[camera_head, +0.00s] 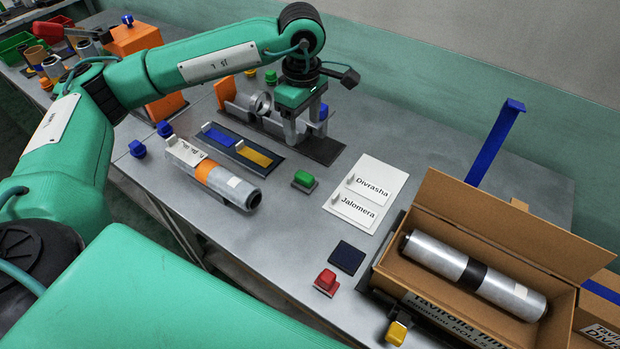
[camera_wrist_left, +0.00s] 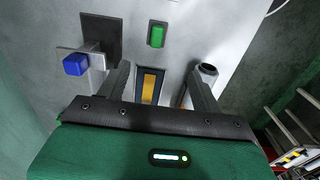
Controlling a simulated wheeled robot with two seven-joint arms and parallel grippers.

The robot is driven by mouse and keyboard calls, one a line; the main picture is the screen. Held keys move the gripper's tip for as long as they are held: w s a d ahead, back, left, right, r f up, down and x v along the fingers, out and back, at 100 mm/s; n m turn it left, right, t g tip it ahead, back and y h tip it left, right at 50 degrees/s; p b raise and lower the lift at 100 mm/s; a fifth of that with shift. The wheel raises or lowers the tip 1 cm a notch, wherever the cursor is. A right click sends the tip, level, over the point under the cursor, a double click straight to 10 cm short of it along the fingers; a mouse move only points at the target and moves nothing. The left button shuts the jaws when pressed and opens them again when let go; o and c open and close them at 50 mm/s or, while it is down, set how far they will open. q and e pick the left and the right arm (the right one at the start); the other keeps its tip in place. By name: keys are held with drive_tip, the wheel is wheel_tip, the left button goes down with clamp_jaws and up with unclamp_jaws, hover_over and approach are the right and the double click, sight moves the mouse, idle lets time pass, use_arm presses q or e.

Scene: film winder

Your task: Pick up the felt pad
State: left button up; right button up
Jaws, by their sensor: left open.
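A flat dark blue square pad (camera_head: 347,257) lies on the table beside a red button block. A black tray (camera_head: 218,158) at the middle left holds a blue strip (camera_head: 219,135) and a yellow strip (camera_head: 254,155). I cannot tell for certain which of these is the felt pad. My left gripper (camera_head: 304,134) is open and points down, to the right of and behind the tray. In the left wrist view the yellow strip (camera_wrist_left: 149,86) shows between the open, empty fingers (camera_wrist_left: 159,72). My right gripper is not in view.
A metal roll with an orange band (camera_head: 217,180) lies in front of the tray. A white label card (camera_head: 365,195) and green button (camera_head: 304,181) lie right of it. An open cardboard box (camera_head: 560,305) with a roll (camera_head: 475,275) stands at the right, near a blue post (camera_head: 496,143).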

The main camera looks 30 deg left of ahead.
use_arm(q)
drive_tip(key=b, duration=0.3)
hover_over(304, 175)
wheel_tip(304, 175, down, 4)
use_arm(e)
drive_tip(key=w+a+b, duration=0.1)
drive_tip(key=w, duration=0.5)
use_arm(q)
drive_tip(key=f+p, duration=0.1)
drive_tip(key=f, duration=0.8)
drive_tip(key=shift+d+f, duration=0.15)
drive_tip(key=shift+d, duration=0.05)
drive_tip(key=shift+a+f+p, duration=0.15)
drive_tip(key=shift+f+p, duration=0.5)
drive_tip(key=shift+f, duration=2)
drive_tip(key=c, duration=1.1)
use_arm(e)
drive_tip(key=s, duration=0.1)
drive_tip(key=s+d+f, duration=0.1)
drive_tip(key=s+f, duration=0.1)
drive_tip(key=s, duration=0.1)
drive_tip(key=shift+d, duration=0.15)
use_arm(q)
drive_tip(key=shift+r, duration=0.1)
